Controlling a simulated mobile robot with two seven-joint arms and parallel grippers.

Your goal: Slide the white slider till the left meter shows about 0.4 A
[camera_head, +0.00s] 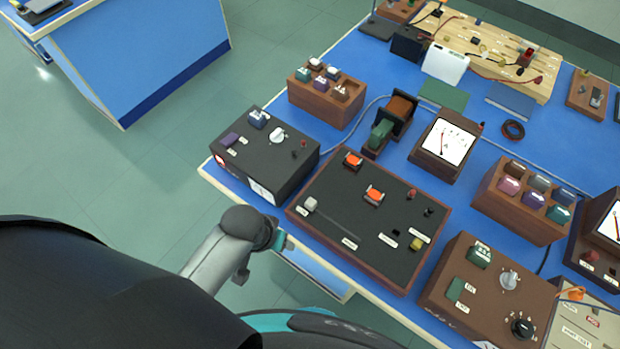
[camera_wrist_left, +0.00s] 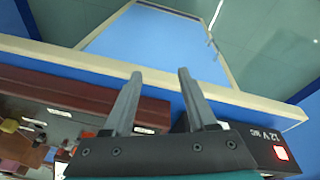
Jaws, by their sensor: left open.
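The white slider (camera_head: 310,204) sits at the left end of a slot in the dark, wood-framed panel (camera_head: 352,214). The left meter (camera_head: 447,141) stands behind the panel with a white face; its needle reading is too small to tell. My left gripper's wrist shows left of the panel's front-left corner in the head view, apart from the slider. In the left wrist view my left gripper (camera_wrist_left: 158,73) is open and empty, its fingers over the bench's front edge; the panel's brown frame (camera_wrist_left: 85,90) is beside it. I cannot make out the slider there. My right gripper is not in view.
A black supply box (camera_head: 266,150) stands left of the panel; its lit red switch (camera_wrist_left: 281,153) shows in the left wrist view. A brown box with dials (camera_head: 487,290) stands to the right. Another meter (camera_head: 608,222) is at the far right. Floor is clear on the left.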

